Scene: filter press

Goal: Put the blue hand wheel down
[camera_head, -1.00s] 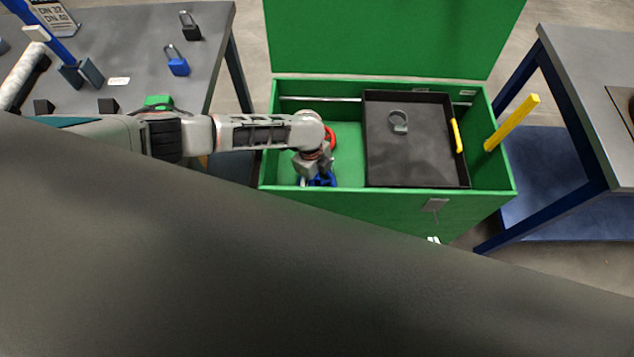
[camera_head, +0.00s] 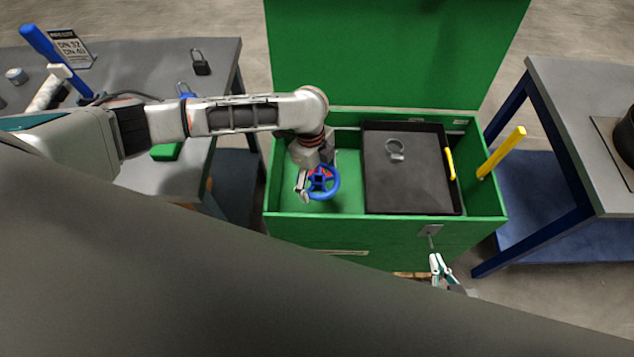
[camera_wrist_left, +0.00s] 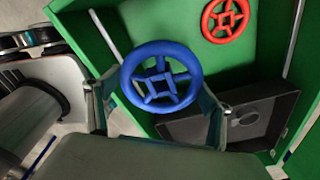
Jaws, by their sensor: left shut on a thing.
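The blue hand wheel (camera_head: 336,183) is in my left gripper (camera_head: 316,178), over the left part of the open green box (camera_head: 385,228). In the left wrist view the wheel (camera_wrist_left: 160,48) faces the camera between the two fingers of the gripper (camera_wrist_left: 160,100), which is shut on it. A red hand wheel (camera_wrist_left: 228,38) lies apart from it, on the green floor of the box; in the head view it is mostly hidden behind the blue one. My right gripper (camera_head: 440,268) shows small in front of the box; its opening is unclear.
A black tray (camera_head: 410,190) with a grey shackle-like item (camera_head: 396,150) fills the box's middle-right. A yellow bar (camera_head: 502,152) stands at the right. Grey tables flank the box; the left one holds padlocks (camera_head: 200,64). Green floor is free left of the tray.

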